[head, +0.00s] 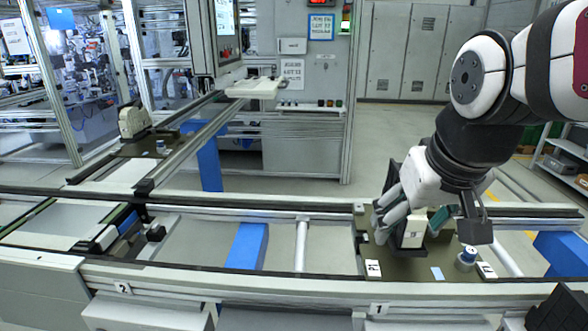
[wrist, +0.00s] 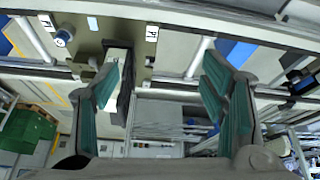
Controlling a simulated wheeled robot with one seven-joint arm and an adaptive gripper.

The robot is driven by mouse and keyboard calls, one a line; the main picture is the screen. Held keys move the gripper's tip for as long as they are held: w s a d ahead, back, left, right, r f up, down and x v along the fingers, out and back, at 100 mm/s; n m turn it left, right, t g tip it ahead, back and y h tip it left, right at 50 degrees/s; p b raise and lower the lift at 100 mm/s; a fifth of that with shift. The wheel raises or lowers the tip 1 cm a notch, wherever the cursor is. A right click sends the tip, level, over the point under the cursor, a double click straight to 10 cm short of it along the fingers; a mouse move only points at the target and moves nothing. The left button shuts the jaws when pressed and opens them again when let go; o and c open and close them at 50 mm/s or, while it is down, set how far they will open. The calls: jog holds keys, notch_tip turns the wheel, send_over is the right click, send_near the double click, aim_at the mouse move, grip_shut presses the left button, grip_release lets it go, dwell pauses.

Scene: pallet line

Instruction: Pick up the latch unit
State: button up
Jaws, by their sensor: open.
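The latch unit, a pale block with a black plate, stands upright on the right-hand pallet in the head view (head: 413,234). It also shows in the wrist view (wrist: 126,88), left of centre and partly hidden by a finger. My gripper (head: 416,214) is low over that pallet, with its fingers around the unit's upper part as the head view shows it. In the wrist view my gripper (wrist: 163,80) is open, teal pads wide apart. The unit is close to the left finger; whether they touch I cannot tell.
The pallet (head: 432,266) carries a small blue-topped cylinder (head: 467,256), a blue tag (head: 437,273) and white labels. Conveyor rails (head: 230,268) run along front and back. A similar unit (head: 133,122) stands on another pallet at far left. The conveyor middle is free of pallets.

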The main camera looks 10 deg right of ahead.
jog(key=shift+m+t+h, duration=0.3)
jog(key=shift+m+t, duration=0.4)
jog(key=w+d+p, duration=0.1)
jog(key=w+d, duration=0.2)
jog(key=w, duration=0.2)
jog(key=w+d+r+p, duration=0.1)
jog(key=w+d+p, duration=0.1)
jog(key=w+d, duration=0.2)
jog(key=w+d+r+p, duration=0.1)
jog(key=w+d, duration=0.3)
jog(key=w, duration=0.3)
jog(key=shift+w+d, duration=0.2)
jog(key=shift+w, duration=0.1)
jog(key=x, duration=0.8)
jog(key=shift+w+d+f, duration=0.1)
jog(key=shift+w, duration=0.05)
jog(key=shift+d+p+x, duration=0.1)
jog(key=shift+p+x, duration=0.1)
jog(key=shift+x, duration=1.15)
jog(key=shift+d+p+x, duration=0.15)
jog(key=shift+x, duration=1.15)
grip_shut()
